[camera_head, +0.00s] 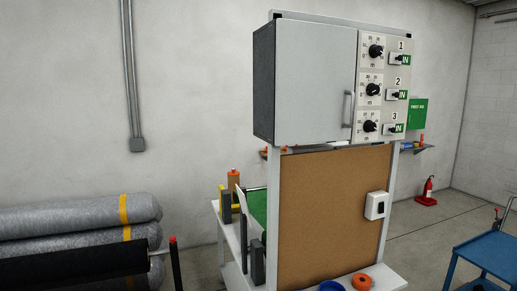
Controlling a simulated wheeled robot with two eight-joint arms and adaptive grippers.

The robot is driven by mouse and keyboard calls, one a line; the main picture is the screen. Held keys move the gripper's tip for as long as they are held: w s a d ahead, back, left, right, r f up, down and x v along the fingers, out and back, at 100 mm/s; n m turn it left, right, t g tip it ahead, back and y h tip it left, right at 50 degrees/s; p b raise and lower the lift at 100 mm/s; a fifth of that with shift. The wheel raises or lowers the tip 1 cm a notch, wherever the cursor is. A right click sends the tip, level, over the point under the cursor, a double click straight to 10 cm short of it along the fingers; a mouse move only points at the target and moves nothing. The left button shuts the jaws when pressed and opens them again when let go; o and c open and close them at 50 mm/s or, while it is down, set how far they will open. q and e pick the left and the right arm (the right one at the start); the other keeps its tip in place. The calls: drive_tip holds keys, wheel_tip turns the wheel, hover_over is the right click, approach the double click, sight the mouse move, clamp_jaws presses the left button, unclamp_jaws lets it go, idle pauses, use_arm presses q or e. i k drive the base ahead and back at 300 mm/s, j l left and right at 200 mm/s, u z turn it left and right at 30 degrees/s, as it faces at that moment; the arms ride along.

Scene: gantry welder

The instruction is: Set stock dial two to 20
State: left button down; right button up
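Stock dial two (372,89) is a black round knob on the pale panel at the right of the grey cabinet, beside the number 2. Its scale marks are too small to read, so I cannot tell its setting. A similar dial sits above it (375,51) beside the number 1, and another below it (369,126) beside the number 3. Neither of my grippers is in view.
The grey cabinet door (312,80) is shut, with a vertical handle (347,109) close left of the dials. A brown board (330,215) stands below. Grey rolls (75,215) lie at the left. A blue cart (490,255) stands at the right. Open floor (430,225) shows between board and cart.

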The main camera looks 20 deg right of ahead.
sight(373, 89)
drive_tip(key=z, duration=1.3)
drive_tip(key=k+l, duration=0.05)
drive_tip(key=l, duration=0.05)
